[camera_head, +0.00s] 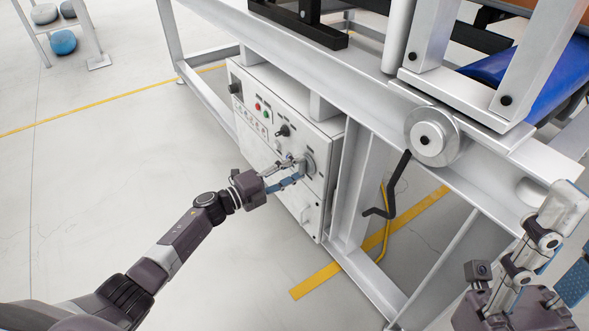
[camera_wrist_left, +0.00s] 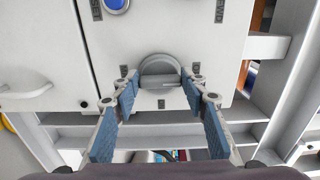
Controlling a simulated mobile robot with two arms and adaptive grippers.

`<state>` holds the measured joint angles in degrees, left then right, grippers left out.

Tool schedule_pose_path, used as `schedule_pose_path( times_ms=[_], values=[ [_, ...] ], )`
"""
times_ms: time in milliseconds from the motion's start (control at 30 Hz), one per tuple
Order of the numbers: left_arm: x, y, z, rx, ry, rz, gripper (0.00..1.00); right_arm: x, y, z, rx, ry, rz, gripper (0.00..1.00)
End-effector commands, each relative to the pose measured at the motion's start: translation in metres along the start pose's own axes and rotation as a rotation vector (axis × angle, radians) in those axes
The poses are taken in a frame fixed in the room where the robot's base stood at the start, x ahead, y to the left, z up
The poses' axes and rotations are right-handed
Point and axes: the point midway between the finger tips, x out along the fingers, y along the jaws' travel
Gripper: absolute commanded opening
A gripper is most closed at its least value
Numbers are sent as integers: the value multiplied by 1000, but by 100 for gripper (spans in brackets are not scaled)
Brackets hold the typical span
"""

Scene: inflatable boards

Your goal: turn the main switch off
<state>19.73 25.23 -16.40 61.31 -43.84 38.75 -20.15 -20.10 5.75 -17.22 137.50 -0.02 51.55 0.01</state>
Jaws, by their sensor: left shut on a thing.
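The main switch is a round grey rotary knob (camera_head: 309,165) on the front of a white control box (camera_head: 262,150). In the left wrist view the switch (camera_wrist_left: 160,68) has a raised bar lying roughly level across the picture, with small dark labels around it. My left gripper (camera_head: 294,172) is at the switch, its blue-padded fingers on either side of the bar and shut on it; it also shows in the left wrist view (camera_wrist_left: 160,88). The fingers hide part of the knob in the head view. My right gripper (camera_head: 574,235) is at the right edge, apart from the box, fingers spread and empty.
The box carries a green button, a red button (camera_head: 258,106) and black knobs (camera_head: 283,130). A grey metal frame (camera_head: 357,175) surrounds it. A black crank (camera_head: 393,190) hangs from a round wheel (camera_head: 432,137) on the right.

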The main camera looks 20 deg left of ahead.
Motion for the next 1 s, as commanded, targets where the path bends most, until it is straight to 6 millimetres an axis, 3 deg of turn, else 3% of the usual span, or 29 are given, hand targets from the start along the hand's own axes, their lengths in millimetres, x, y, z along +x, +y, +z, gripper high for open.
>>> schedule_pose_path(
  times_ms=[200, 567, 1000],
  values=[
    [0, 0, 1, -2, -3, 1, 58, 0, 0, 0, 0, 0, 0, 40],
    [-8, 1, 0, -1, -2, 2, 58, 1, 1, -1, -2, 4, 1, 40],
    [-93, 2, 0, -2, -2, 4, 58, 0, 0, 0, -1, 1, 0, 40]
  ],
)
